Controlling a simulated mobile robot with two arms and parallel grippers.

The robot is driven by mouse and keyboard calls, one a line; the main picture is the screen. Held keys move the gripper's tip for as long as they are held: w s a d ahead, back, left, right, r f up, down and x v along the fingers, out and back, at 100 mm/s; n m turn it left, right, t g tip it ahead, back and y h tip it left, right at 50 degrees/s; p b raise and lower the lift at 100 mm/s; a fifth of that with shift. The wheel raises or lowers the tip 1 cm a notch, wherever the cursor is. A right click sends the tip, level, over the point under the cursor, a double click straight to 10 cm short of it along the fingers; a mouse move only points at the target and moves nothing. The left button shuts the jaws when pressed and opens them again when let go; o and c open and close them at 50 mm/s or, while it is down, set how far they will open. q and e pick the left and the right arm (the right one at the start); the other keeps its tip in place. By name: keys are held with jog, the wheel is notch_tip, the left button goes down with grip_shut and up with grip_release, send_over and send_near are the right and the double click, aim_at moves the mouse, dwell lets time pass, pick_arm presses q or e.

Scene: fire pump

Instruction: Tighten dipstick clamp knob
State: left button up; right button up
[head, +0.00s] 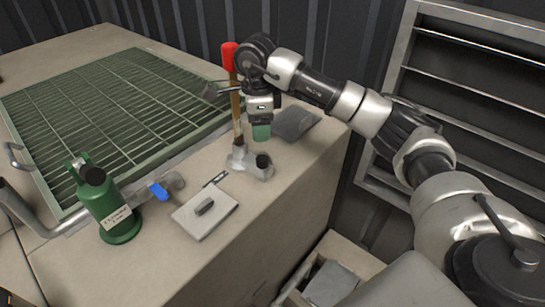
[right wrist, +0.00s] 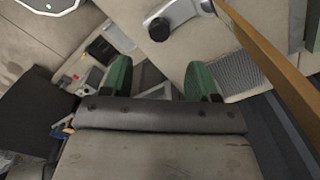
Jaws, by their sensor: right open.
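The dipstick is a wooden strip (head: 237,110) with a red top (head: 229,57), standing nearly upright in a pale metal clamp (head: 238,158) on the beige bench top. The strip also crosses the upper right of the right wrist view (right wrist: 265,55). The black clamp knob (head: 263,161) sits on the right of the clamp; it also shows at the top of the right wrist view (right wrist: 159,29). My right gripper (head: 261,132) hangs just above the knob, apart from it. Its green fingertips (right wrist: 160,78) are spread and empty in the right wrist view. My left gripper is not in view.
A green grating (head: 110,110) covers the back left of the bench. A green canister (head: 112,205), a blue lever (head: 158,191) and a pale plate (head: 190,222) stand front left. A grey cloth (head: 298,122) lies behind the clamp. A louvre (head: 470,90) stands right.

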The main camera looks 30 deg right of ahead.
aim_at(263, 158)
jog(key=shift+s+d+f, duration=0.1)
jog(key=shift+d+f, duration=0.1)
jog(key=shift+f, duration=0.4)
notch_tip(263, 158, down, 5)
jog(key=shift+s+d+r, duration=0.1)
jog(key=shift+d+r, duration=0.05)
jog(key=shift+r, duration=0.05)
notch_tip(263, 158, down, 4)
jog(key=shift+r, duration=0.1)
jog(key=shift+f+p, duration=0.3)
jog(key=shift+f, duration=0.35)
jog(key=c, duration=0.9)
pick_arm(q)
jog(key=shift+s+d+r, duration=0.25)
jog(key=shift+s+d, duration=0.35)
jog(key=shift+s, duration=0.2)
pick_arm(e)
jog(key=shift+m, duration=1.3)
jog(key=o, duration=0.9)
